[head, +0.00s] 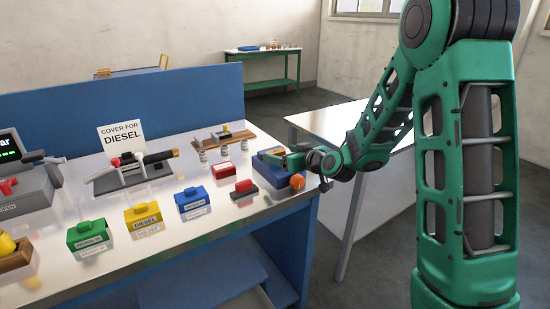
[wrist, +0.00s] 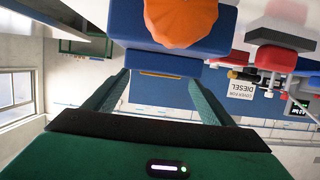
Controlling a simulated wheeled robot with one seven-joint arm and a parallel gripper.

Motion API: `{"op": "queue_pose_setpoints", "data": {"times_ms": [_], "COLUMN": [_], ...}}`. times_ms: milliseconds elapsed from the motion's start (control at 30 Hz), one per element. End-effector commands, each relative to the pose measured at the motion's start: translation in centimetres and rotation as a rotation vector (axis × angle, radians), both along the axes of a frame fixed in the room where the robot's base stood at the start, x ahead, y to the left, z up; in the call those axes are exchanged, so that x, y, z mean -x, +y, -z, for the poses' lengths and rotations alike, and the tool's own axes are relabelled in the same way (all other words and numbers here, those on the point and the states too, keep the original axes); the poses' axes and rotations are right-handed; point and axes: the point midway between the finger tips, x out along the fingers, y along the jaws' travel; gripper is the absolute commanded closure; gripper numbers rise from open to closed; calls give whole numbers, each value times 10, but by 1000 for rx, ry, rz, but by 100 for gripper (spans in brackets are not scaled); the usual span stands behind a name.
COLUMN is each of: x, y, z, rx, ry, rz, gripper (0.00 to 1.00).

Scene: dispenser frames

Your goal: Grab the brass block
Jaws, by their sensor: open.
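My gripper (head: 285,160) is at the right end of the workbench, close over a blue box (head: 264,176). In the wrist view its two green fingers stand apart (wrist: 160,88), with nothing clearly held between them. A thin orange-yellow strip (wrist: 160,74) shows near the fingertips against the blue box; I cannot tell if it is the brass block. A small yellow block (head: 224,128) sits on a wooden board behind the row of boxes, too small to identify surely. An orange faceted knob (head: 297,181) is beside the blue box; it looms large in the wrist view (wrist: 181,20).
A red-topped block (head: 244,190), a red-and-white box (head: 223,170) and blue (head: 193,204), yellow (head: 143,217) and green (head: 88,235) boxes line the bench. A lever stand (head: 130,175) with a "COVER FOR DIESEL" sign (head: 122,137) stands behind. A white table (head: 330,122) is at right.

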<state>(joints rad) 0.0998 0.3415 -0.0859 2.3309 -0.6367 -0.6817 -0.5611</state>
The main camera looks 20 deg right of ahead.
Motion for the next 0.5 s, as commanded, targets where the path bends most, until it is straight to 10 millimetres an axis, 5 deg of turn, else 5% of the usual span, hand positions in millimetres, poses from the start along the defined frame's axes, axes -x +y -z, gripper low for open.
{"op": "queue_pose_setpoints", "data": {"times_ms": [433,500], "x": [-21,-21], "y": [7,7], "z": [7,7], "rx": [-1,0], "ry": [0,0], "rz": [0,0], "gripper": [23,35]}}
